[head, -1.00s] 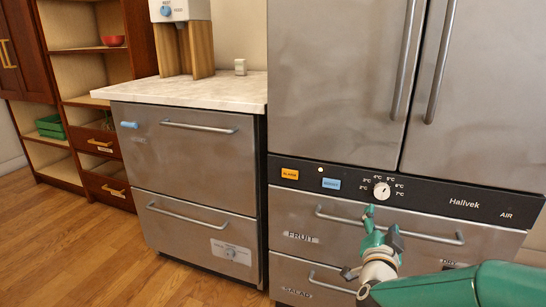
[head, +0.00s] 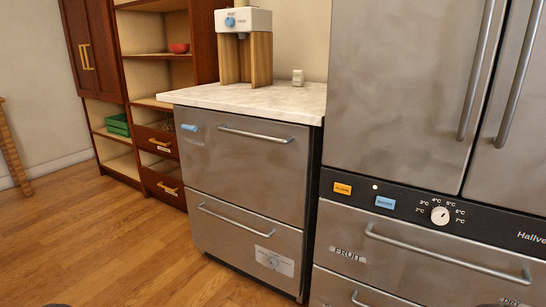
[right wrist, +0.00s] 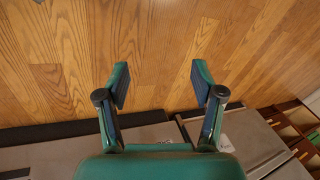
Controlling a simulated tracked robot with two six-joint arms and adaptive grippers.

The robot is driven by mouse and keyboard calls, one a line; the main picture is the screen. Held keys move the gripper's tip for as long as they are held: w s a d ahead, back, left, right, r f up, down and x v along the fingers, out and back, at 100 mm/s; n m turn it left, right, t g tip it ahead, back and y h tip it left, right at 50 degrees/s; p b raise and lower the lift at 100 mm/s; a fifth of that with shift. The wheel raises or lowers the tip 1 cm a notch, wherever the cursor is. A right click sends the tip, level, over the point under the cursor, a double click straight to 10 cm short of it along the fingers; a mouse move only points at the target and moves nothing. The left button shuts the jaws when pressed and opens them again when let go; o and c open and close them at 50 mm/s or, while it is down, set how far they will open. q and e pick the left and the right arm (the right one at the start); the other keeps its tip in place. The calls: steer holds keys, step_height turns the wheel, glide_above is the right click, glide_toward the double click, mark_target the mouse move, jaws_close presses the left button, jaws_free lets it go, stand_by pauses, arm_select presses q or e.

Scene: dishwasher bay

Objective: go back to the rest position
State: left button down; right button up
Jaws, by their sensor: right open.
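My right gripper (right wrist: 160,88) shows in the right wrist view. Its two green and dark fingers stand wide apart with nothing between them, over the wooden floor. In the head view neither gripper is visible. The steel fridge (head: 400,80) stands at the right of the head view, with a control panel and round dial (head: 440,215) above its FRUIT drawer (head: 430,262). The doors and drawers that show in the head view look closed.
A steel dishwasher unit (head: 245,170) with two drawers stands left of the fridge under a pale counter (head: 270,100). A dispenser (head: 243,20) on wooden supports stands on it. A brown shelf unit (head: 160,70) is behind, left. The wooden floor (head: 100,250) is clear at front left.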

steer(key=s+r+g+p, duration=0.1)
steer(key=s+r+p, duration=0.1)
steer(key=r+p, duration=1.5)
steer(key=s+a+r+n+p, duration=0.1)
steer(key=r+p, duration=1.7)
steer(key=r, duration=0.1)
steer(key=shift+s+a+g+y+p, duration=0.3)
steer(key=shift+s+g+y+p, duration=0.05)
steer(key=shift+s+g+y, duration=0.05)
